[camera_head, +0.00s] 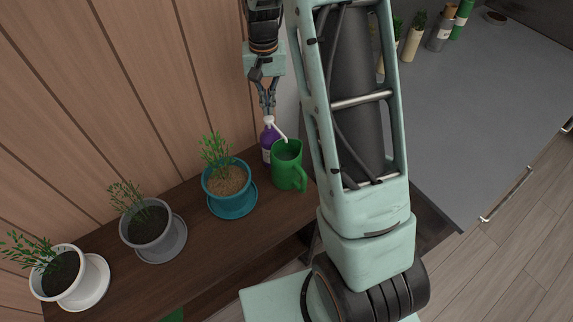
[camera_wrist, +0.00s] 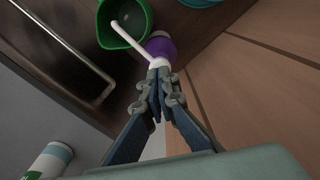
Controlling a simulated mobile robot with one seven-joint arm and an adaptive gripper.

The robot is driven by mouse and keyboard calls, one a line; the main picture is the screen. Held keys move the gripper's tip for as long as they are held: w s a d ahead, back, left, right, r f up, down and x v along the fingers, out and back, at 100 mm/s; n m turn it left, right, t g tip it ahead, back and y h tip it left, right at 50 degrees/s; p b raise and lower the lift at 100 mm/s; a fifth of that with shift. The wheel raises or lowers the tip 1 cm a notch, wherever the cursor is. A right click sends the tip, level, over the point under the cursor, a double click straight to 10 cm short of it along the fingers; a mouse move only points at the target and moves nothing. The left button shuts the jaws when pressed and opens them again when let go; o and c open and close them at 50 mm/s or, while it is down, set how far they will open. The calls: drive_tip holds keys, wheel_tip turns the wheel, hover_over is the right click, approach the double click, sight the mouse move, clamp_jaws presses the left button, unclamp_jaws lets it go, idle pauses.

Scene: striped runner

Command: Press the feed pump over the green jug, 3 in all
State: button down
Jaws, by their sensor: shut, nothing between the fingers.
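A purple feed bottle (camera_head: 268,142) with a white pump head (camera_head: 269,121) stands on the dark wooden shelf, close behind the green jug (camera_head: 287,166). The pump's white spout reaches over the jug's mouth. In the wrist view the spout (camera_wrist: 128,40) crosses the rim of the green jug (camera_wrist: 122,14), and the purple bottle (camera_wrist: 161,46) shows beyond the fingertips. My gripper (camera_head: 268,112) points down with its fingers shut, right above the pump head. In the wrist view its fingertips (camera_wrist: 160,75) overlap the white pump top; whether they touch it I cannot tell.
On the shelf (camera_head: 205,252), left of the jug, stand a teal pot (camera_head: 232,202), a grey pot (camera_head: 148,232) and a white pot (camera_head: 91,287) with plants. A wood panel wall rises behind. A grey counter (camera_head: 465,110) with several bottles lies to the right.

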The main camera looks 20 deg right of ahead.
idle(0.6)
wheel_tip(320, 180, up, 6)
drive_tip(key=p, duration=0.4)
drive_tip(key=shift+s, duration=0.1)
idle(0.4)
